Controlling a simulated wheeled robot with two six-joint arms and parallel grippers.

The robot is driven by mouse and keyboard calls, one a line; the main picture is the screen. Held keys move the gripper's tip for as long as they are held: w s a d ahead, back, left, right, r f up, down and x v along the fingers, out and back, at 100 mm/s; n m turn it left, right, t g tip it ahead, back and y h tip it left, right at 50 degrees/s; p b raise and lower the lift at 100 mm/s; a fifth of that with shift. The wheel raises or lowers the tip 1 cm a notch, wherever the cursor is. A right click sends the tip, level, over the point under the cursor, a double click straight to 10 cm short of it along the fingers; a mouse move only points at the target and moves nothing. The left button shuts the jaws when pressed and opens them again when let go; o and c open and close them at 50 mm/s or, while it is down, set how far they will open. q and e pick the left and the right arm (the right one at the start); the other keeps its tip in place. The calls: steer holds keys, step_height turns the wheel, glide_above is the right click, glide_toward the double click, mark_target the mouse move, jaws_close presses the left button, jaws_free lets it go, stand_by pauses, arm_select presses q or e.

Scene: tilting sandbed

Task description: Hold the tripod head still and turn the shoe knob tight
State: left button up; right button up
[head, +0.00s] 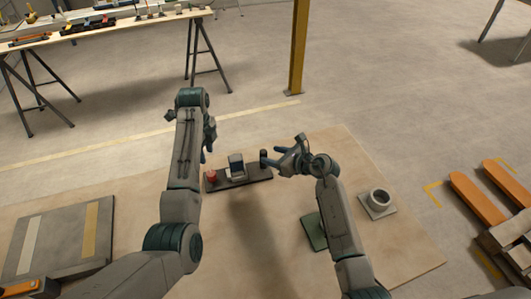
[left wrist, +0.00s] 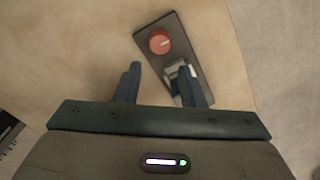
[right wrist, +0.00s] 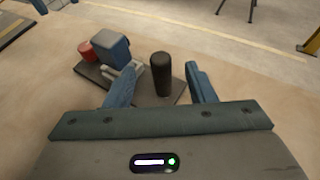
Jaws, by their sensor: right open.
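The tripod head is a grey and blue block (head: 236,165) on a dark plate (head: 246,179) on the floor board. A red round shoe knob (head: 211,176) stands at the plate's left end and shows a pale mark in the left wrist view (left wrist: 160,42). A black upright handle (right wrist: 161,73) stands at the other end. My right gripper (head: 277,154) is open, its fingers on either side of the handle in the right wrist view; I cannot tell whether they touch it. My left gripper (left wrist: 158,84) is open, with the knob beyond its fingertips and its right finger covering part of the head.
A grey panel with stripes (head: 98,240) lies at left. A green pad (head: 313,231) and a white ring on a plate (head: 379,200) lie near my right arm. A workbench (head: 110,28) and a yellow post (head: 298,50) stand behind. Orange pallet-truck forks (head: 475,197) are at right.

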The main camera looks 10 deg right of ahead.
mark_target(266, 153)
steer(key=shift+x, duration=2.7)
